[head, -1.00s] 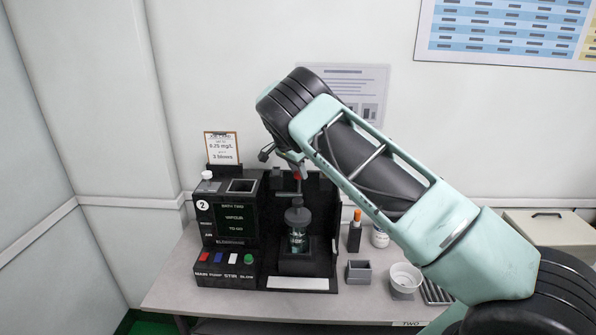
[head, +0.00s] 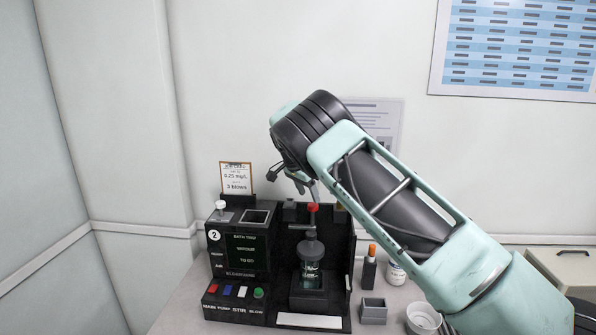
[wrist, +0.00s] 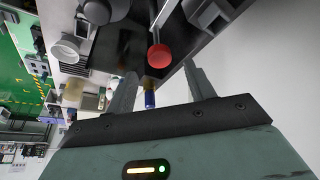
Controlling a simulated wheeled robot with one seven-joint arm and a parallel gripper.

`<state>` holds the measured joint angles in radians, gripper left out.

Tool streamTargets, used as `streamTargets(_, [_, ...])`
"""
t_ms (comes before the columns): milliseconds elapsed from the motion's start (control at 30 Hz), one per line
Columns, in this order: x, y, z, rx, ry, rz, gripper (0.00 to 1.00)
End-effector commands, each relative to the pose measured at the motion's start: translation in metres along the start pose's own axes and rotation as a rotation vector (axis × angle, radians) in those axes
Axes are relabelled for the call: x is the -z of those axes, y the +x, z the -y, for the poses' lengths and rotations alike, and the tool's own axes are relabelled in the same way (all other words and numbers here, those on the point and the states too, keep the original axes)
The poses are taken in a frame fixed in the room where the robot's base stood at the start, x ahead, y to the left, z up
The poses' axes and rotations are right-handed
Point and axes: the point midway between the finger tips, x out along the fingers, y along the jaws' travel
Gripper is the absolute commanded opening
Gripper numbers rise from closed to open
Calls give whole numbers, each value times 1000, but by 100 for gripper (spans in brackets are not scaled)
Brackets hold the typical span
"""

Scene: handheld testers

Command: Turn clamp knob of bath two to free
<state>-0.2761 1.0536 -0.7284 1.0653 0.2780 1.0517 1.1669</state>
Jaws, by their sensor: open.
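Bath two (head: 238,250) is a black unit with a "2" label and a dark screen. The red clamp knob (head: 312,207) sits at the top of its open bay, above a capped glass vessel (head: 311,272) with greenish liquid. My gripper (head: 311,189) points down just above the knob, partly hidden by my wrist. In the wrist view, the knob (wrist: 160,56) shows as a red disc on a grey stem, between and just beyond the two fingertips. The fingers (wrist: 158,72) are apart and hold nothing. I cannot tell whether either finger touches the knob.
Coloured buttons (head: 236,291) line the bath's front. A job card (head: 236,178) stands behind it. To the right are an orange-capped bottle (head: 370,268), a small grey box (head: 373,310) and a white cup (head: 423,318). The wall is close behind.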

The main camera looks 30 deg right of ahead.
Motion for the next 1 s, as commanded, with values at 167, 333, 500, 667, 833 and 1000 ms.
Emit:
streamTargets(167, [-1, -42, 1, 6, 0, 0, 54])
streamTargets(333, [0, -81, 1, 4, 1, -1, 54])
streamTargets(500, [0, -111, 0, 3, 0, 0, 54])
streamTargets(667, [0, -125, 0, 1, 0, 0, 54])
streamTargets(833, [0, -129, 0, 0, 0, 0, 54])
streamTargets(1000, [0, -129, 0, 0, 0, 0, 54])
